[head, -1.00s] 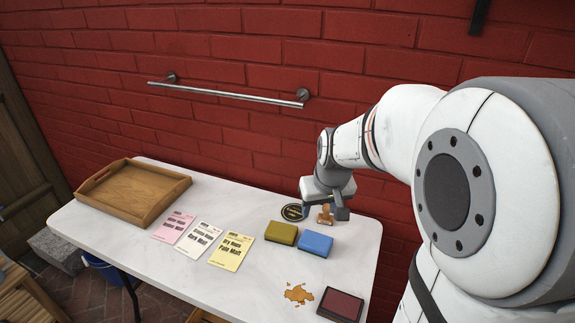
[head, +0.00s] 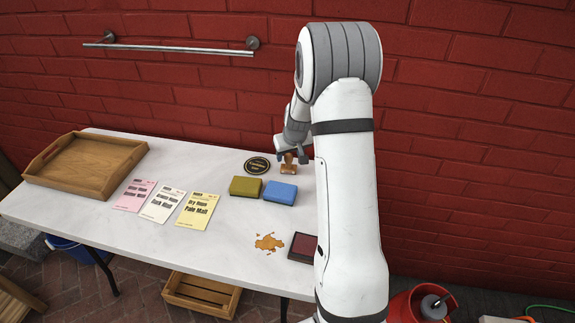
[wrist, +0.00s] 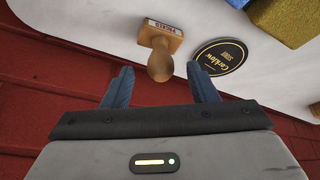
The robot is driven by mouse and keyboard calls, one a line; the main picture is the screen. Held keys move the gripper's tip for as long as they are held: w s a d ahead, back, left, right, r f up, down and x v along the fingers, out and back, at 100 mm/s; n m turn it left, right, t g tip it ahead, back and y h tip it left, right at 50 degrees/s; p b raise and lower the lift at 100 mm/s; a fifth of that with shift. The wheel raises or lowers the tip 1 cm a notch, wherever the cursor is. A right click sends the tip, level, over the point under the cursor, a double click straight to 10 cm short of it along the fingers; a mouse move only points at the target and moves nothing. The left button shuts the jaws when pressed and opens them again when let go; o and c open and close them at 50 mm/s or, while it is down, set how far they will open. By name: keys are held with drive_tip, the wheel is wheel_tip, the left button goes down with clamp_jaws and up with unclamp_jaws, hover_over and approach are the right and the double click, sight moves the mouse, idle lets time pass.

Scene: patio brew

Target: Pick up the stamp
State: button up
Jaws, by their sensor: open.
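The stamp (wrist: 161,46) has a wooden block and a round knob handle. In the wrist view it stands on the white table, with its knob toward my gripper (wrist: 160,82). My gripper is open and empty. Its two blue-grey fingers point toward the stamp, and the knob lies roughly between the fingertips. I cannot tell how far the fingers are from it in depth. In the head view the stamp (head: 288,169) is near the back edge of the table, partly hidden by my gripper (head: 291,158), which is just above and behind it.
A round black coaster (head: 257,165) is left of the stamp. An olive sponge (head: 245,187) and a blue sponge (head: 280,192) lie in front.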

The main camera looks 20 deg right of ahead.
sight(289, 155)
drive_tip(key=x, duration=0.3)
drive_tip(key=shift+w+f, duration=0.1)
drive_tip(key=shift+f, duration=0.1)
drive_tip(key=shift+c, duration=0.5)
drive_tip(key=c, duration=0.9)
drive_tip(key=shift+c, duration=0.2)
